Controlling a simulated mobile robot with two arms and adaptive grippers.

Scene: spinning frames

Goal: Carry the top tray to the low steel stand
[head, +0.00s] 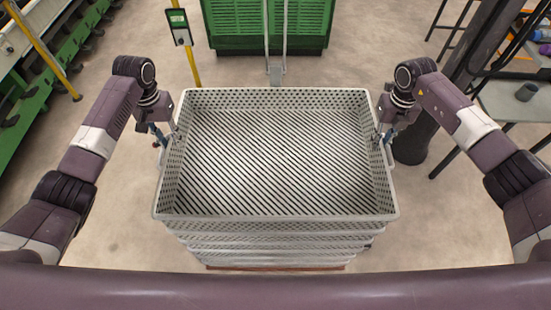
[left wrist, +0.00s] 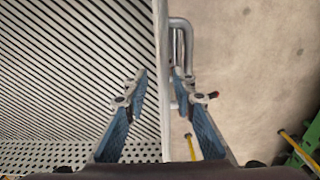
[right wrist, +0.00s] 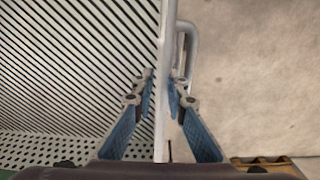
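The top tray (head: 275,214) is a large pale grey perforated crate with a slatted floor. It looks empty and sits on a stack of similar trays (head: 275,243) in front of me. My left gripper (head: 166,140) is at the tray's left wall. In the left wrist view, its open fingers straddle the wall (left wrist: 161,60), with a gap on the inner side. My right gripper (head: 381,140) is at the right wall. In the right wrist view, its fingers lie close on both sides of the wall (right wrist: 163,100); contact is unclear. I cannot make out the low steel stand.
A green machine (head: 232,30) stands behind the stack. A yellow post with a small panel (head: 179,27) is at the back left, near a green conveyor frame (head: 60,75). A grey table (head: 505,105) with a dark cup (head: 526,92) is at the right. Concrete floor (head: 120,215) is bare around the stack.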

